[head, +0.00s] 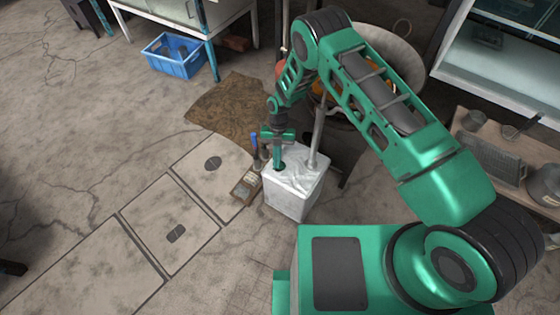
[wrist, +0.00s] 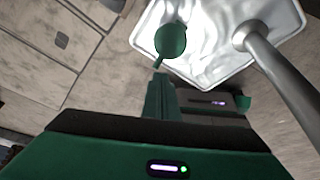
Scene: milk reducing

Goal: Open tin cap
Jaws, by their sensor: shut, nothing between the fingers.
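A silvery-white, box-shaped tin (head: 290,202) stands upright on the floor below my gripper. Its shiny, crinkled top (wrist: 211,22) fills the upper part of the wrist view. A round dark green cap (wrist: 171,40) lies near one edge of that top, with a thin tab at its lower side. In the head view the cap is small and partly hidden by my gripper. My gripper (head: 279,160) points down over the tin's top and is shut and empty. In the wrist view its fingers (wrist: 160,88) are right beside the cap's tab; I cannot tell whether they touch it.
A grey metal pipe (wrist: 281,75) rises from the tin's top beside the cap. A large pan (head: 391,62) is behind my arm.

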